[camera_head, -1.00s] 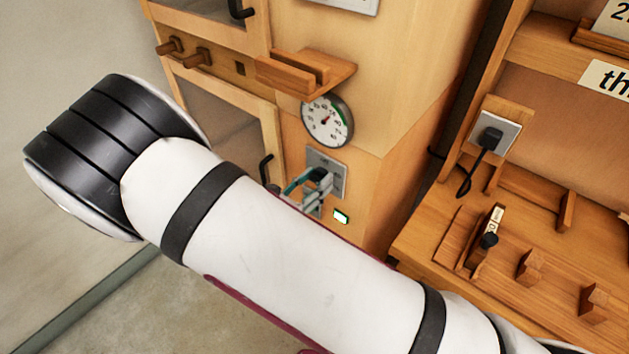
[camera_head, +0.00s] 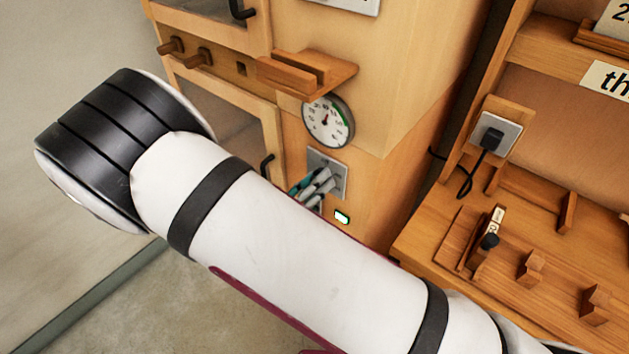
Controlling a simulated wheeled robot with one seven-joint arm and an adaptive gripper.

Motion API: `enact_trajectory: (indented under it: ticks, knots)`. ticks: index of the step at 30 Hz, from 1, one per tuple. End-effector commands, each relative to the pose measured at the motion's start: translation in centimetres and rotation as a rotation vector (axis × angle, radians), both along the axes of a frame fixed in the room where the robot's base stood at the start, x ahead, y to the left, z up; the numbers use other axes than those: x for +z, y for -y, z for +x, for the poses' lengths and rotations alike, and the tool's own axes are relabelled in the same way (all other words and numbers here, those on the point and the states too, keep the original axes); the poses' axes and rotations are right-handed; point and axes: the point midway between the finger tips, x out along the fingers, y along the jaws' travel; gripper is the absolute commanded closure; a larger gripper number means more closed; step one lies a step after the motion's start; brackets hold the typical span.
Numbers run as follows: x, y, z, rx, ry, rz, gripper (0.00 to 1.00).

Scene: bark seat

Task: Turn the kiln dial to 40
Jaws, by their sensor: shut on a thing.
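The kiln (camera_head: 400,100) is a tall light-wood cabinet in the middle of the head view. A round white gauge (camera_head: 327,122) with a green arc is on its front; its red needle points roughly upward, and its numbers are too small to read surely. Below it is a grey plate (camera_head: 341,180), where the kiln dial is mostly hidden behind my gripper. My gripper (camera_head: 324,176) is at this plate, its fingers shut on the dial. My white arm hides the area below and left of it.
A wooden ledge (camera_head: 307,72) juts out above the gauge. A door with a black handle (camera_head: 267,166) is to the left. A wooden bench (camera_head: 470,235) with pegs and a black plug (camera_head: 491,139) stands right.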

Motion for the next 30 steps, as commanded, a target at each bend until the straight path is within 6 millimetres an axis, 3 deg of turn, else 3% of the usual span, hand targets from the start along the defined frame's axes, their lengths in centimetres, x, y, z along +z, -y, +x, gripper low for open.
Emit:
enact_trajectory:
  ticks: [7,8,10,22,30]
  knots:
    - [0.0,-0.1,0.0,0.002,0.0,0.001,0.92]
    - [0.0,-0.1,0.0,0.002,0.0,0.001,0.57]
    - [0.0,-0.1,0.0,0.002,0.0,0.001,0.43]
    - [0.0,-0.4,-0.4,0.002,0.001,0.002,0.43]
    - [0.0,-3.3,-4.0,0.006,0.0,0.004,0.43]
